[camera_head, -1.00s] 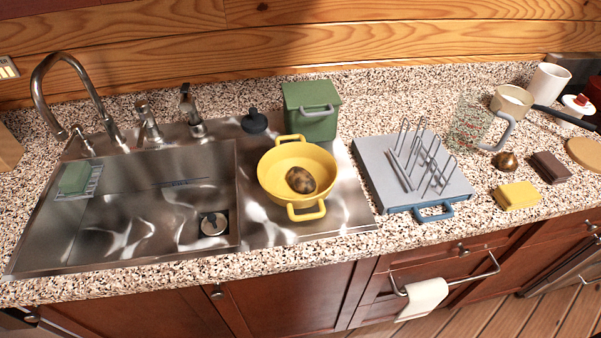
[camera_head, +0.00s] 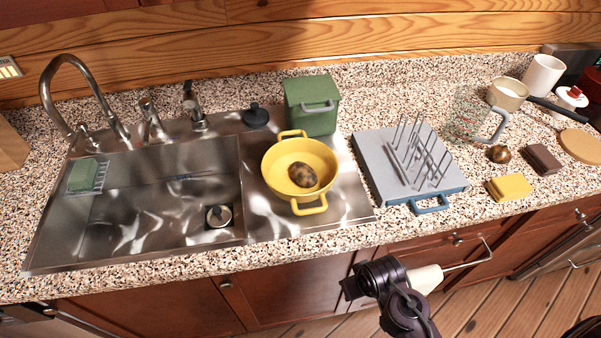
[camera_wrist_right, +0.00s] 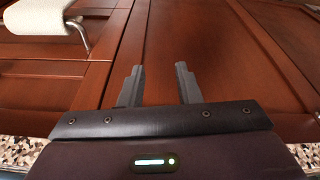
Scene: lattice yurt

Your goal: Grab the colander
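The yellow colander (camera_head: 276,172) stands upright on the steel drainboard right of the sink basin, with one loop handle at the back and one at the front. A brown mottled potato-like item (camera_head: 302,175) lies in it. My right gripper shows in the head view (camera_head: 352,288) in front of the cabinets, below the counter edge and apart from the colander. In the right wrist view, its two fingers (camera_wrist_right: 160,86) are spread with nothing between them, facing the red-brown cabinet doors. My left gripper is not in view.
A green lidded bin (camera_head: 313,106) stands just behind the colander. A grey drying rack (camera_head: 408,165) with upright wires is to its right. The sink basin (camera_head: 150,205) is to its left. A white towel (camera_wrist_right: 40,17) hangs from a cabinet bar.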

